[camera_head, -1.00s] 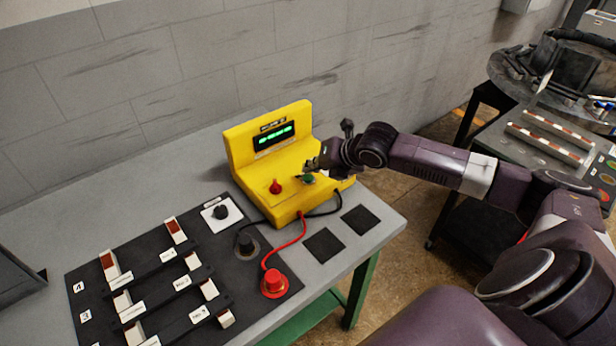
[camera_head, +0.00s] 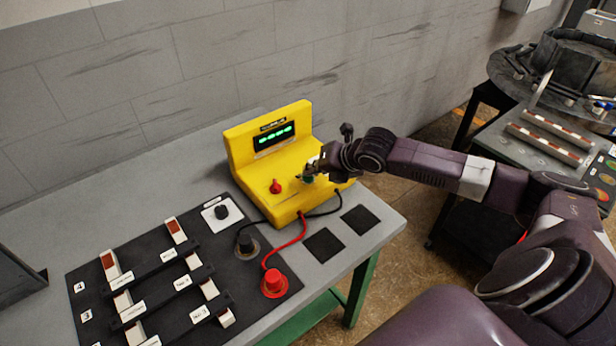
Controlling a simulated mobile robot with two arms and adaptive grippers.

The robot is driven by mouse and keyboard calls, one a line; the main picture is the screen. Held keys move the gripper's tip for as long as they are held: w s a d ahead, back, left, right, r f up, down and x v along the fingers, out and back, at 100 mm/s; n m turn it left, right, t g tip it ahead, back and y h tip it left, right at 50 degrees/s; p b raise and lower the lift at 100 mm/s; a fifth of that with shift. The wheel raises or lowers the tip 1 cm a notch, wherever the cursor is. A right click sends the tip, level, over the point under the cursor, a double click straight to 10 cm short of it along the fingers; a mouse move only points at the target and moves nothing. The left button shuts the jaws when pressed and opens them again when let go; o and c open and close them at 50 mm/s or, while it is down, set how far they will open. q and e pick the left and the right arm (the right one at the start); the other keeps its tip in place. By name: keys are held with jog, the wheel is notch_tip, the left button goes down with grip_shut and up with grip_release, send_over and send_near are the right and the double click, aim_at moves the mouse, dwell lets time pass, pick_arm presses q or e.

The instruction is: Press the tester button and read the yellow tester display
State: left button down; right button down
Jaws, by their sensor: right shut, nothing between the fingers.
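The yellow tester (camera_head: 243,157) stands on the grey table. Its dark display (camera_head: 274,136) is lit with green characters that look like dashes or digits, too small to read. A red knob (camera_head: 276,187) sits on its lower ledge at the left. The green tester button (camera_head: 308,178) is at the right of that ledge and is partly hidden by my right gripper. My right gripper (camera_head: 309,173) is shut and empty, with its fingertips at the button. They look to be touching it, but the exact contact is hard to tell. My left gripper is not in view.
Red and black leads run from the tester to a red plug (camera_head: 274,283) and a black plug (camera_head: 246,243) on a dark board (camera_head: 165,292) with labelled bars. Two black squares lie on the table's right end. A cart (camera_head: 560,150) stands at the right.

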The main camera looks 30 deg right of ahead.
aim_at(311, 179)
jog(key=shift+f, duration=0.3)
dwell(0.4)
jog(key=shift+r+p, duration=0.85)
jog(key=shift+p, duration=0.2)
notch_tip(311, 179, up, 5)
jog(key=p, duration=0.5)
jog(key=shift+r, duration=0.1)
jog(key=shift+s+f, duration=0.1)
jog(key=shift+f, duration=0.1)
